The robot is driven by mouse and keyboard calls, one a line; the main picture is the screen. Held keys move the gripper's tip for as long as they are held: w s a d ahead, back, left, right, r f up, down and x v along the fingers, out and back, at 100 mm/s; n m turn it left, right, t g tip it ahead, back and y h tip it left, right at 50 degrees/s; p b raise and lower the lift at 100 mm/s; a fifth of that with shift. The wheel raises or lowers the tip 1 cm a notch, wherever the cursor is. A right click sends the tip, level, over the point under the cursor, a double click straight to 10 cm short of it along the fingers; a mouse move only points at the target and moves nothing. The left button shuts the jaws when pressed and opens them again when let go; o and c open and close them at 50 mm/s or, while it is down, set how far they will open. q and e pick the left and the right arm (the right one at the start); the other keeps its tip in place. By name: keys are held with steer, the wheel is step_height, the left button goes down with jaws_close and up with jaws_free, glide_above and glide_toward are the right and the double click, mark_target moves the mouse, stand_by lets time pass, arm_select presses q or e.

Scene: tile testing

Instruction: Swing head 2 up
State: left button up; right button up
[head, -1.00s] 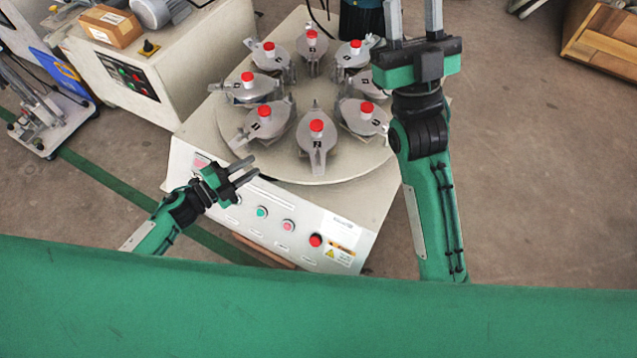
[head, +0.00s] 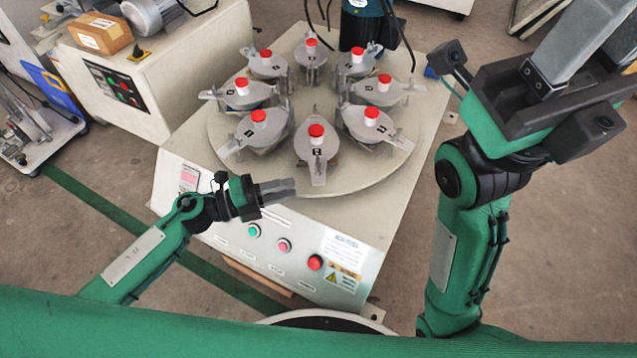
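Several grey lever-shaped heads with red knobs stand in a ring on the round plate (head: 222,160) of the tile tester. Their small number marks are hard to read; the front head (head: 318,165) may be head 2, and all look lowered. My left gripper (head: 280,190) is in front of the plate's front-left edge, above the control panel, apart from the heads. Its fingers overlap in this view, so their gap is hidden. My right gripper (head: 592,40) is at the upper right, away from the heads; its fingers appear spread, with tips cut off by the frame.
The tester's front panel (head: 208,222) carries green and red buttons. A bench with a control box (head: 122,88), a cardboard box (head: 100,33) and a motor stands at the back left. A dark motor (head: 364,25) and cables are behind the plate. Floor is open at right.

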mark_target(318, 180)
arm_select(q)
steer(key=b+x, duration=0.1)
steer(key=x, duration=0.7)
steer(key=shift+b, duration=0.4)
steer(key=shift+d, duration=0.1)
jaws_close()
